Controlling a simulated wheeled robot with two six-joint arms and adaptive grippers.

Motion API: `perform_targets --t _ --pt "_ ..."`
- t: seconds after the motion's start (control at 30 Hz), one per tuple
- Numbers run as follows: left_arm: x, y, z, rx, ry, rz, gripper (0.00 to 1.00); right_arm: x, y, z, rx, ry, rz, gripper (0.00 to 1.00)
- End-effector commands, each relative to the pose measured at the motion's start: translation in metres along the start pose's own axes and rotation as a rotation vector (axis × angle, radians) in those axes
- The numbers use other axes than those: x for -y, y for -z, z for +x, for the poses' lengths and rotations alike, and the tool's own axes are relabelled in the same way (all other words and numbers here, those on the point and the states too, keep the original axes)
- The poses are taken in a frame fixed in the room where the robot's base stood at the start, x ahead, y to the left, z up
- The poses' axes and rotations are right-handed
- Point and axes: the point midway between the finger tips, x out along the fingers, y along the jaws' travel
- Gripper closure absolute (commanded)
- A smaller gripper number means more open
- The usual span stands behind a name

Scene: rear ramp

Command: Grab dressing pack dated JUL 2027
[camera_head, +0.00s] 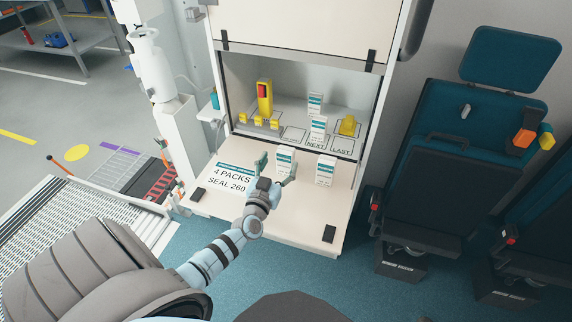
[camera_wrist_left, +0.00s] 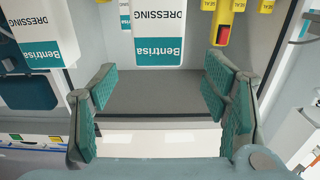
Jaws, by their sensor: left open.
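Several white dressing packs with teal bands stand upright in and before the open cabinet. One pack (camera_head: 285,160) stands on the fold-down shelf, another pack (camera_head: 326,170) to its right, and a third (camera_head: 319,127) and fourth (camera_head: 315,104) stand one behind the other inside. My left gripper (camera_head: 275,168) is open and empty, just in front of the first pack. In the left wrist view, upside down, a pack reading "Bentrisa DRESSING" (camera_wrist_left: 157,35) is ahead between my open left fingers (camera_wrist_left: 160,105), apart from them. No date is readable. My right gripper is out of view.
A yellow device (camera_head: 264,98) with a red panel and small yellow pieces (camera_head: 258,121) stand at the cabinet's left; another yellow item (camera_head: 348,125) is at its right. The shelf (camera_head: 300,215) bears a "4 PACKS SEAL 260" label. Teal seats (camera_head: 460,150) stand right.

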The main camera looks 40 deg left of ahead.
Motion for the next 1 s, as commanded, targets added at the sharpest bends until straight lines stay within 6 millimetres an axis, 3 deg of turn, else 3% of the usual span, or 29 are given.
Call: perform_targets --t 0.33,0.6,0.9,1.0 --pt "-0.002 0.0 0.057 0.0 -0.002 -0.001 0.32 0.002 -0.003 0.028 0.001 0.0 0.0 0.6" --pt "-0.002 0.004 0.064 0.001 -0.002 -0.001 0.33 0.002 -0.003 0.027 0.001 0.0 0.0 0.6" --pt "-0.002 0.004 0.063 0.001 -0.003 -0.001 0.81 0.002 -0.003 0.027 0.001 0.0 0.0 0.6" --pt "-0.002 0.004 0.063 0.001 -0.003 -0.001 0.85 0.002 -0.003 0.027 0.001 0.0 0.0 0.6"
